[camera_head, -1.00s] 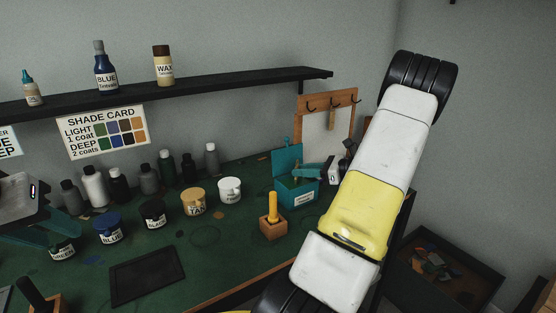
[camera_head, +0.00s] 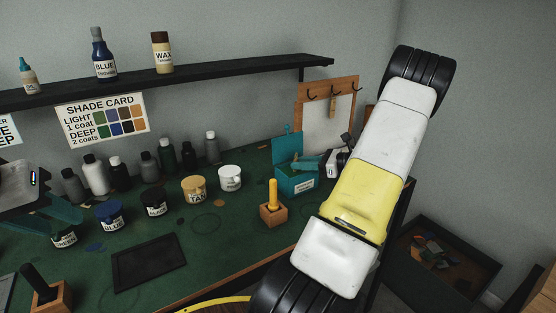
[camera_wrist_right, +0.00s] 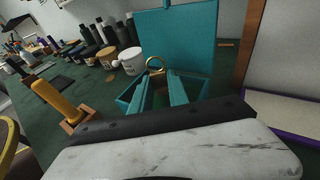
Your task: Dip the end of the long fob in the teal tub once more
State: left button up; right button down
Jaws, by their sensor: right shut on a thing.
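The teal tub (camera_head: 297,184) stands at the back right of the green bench with its lid (camera_head: 287,149) raised. It also shows in the right wrist view, where the open lid (camera_wrist_right: 178,40) stands behind my fingers. My right gripper (camera_wrist_right: 163,88) is shut on the long fob; a brass ring and a little of the tan fob (camera_wrist_right: 157,70) show between the teal fingers. The right gripper (camera_head: 308,162) is at the tub's opening. The fob's lower end is hidden, so I cannot tell its depth. My left gripper (camera_head: 66,220) is at the left edge, its fingers apart and empty.
An orange-handled tool in a wooden block (camera_head: 273,211) stands just left of the tub. White (camera_head: 230,178), tan (camera_head: 194,190), black and blue jars line the bench. A hook board (camera_head: 326,115) with a tan fob hanging stands behind. A dark mat (camera_head: 148,262) lies at the front.

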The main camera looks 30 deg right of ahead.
jog(key=shift+w, duration=0.2)
jog(key=shift+s, duration=0.15)
jog(key=shift+s, duration=0.4)
jog(key=shift+w, duration=0.15)
jog(key=shift+w, duration=0.4)
jog(key=shift+s, duration=0.15)
jog(key=shift+s, duration=0.4)
notch_tip(320, 180, up, 11)
dwell(1.1)
